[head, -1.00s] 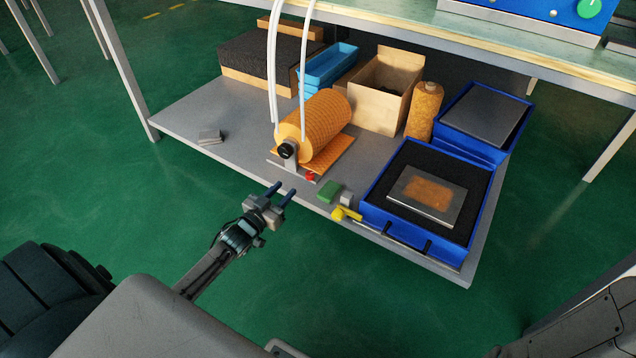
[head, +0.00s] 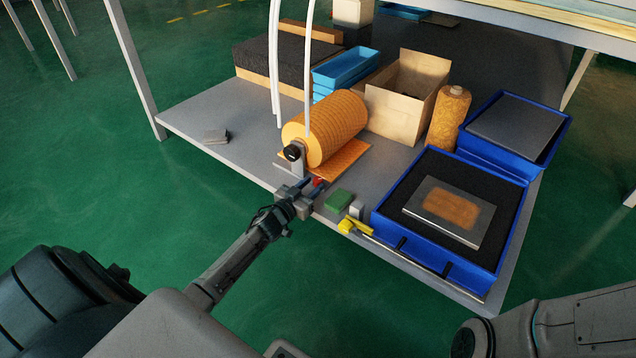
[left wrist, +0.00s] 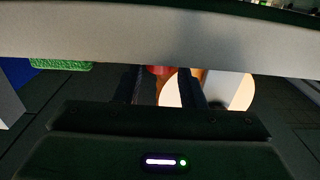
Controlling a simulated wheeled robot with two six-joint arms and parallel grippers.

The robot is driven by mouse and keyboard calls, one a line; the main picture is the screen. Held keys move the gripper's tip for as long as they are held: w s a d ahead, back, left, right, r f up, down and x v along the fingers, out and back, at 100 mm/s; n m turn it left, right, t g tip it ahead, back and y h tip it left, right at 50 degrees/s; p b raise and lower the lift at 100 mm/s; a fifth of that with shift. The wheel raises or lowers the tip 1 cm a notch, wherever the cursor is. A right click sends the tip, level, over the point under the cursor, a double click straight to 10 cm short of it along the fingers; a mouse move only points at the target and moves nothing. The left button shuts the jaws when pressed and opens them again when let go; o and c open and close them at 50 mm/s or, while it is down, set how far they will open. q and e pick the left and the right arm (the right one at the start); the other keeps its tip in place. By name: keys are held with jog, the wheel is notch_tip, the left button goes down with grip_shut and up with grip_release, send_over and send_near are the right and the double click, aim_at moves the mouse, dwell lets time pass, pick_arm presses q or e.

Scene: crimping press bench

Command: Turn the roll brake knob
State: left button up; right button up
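An orange roll (head: 335,125) lies on a small stand on the lower shelf, with a black round knob (head: 292,152) at its near end. A small red part (head: 318,181) sits low at the stand's front; I cannot tell which of the two is the brake knob. My left gripper (head: 305,185) is at the shelf's front edge, just beside the red part and below the black knob. In the left wrist view its fingers (left wrist: 168,85) are apart, and the red part (left wrist: 157,71) shows between them, partly hidden. My right gripper is out of view.
A green block (head: 338,200) and a yellow part (head: 350,226) lie right of my left gripper. Blue trays (head: 385,217) fill the shelf's right side. White tubes (head: 274,60) hang in front of the roll. The shelf (head: 190,115) has free room at left.

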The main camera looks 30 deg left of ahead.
aim_at(315, 183)
pick_arm(q)
jog(key=shift+w+d, duration=0.15)
jog(key=shift+w, duration=1.65)
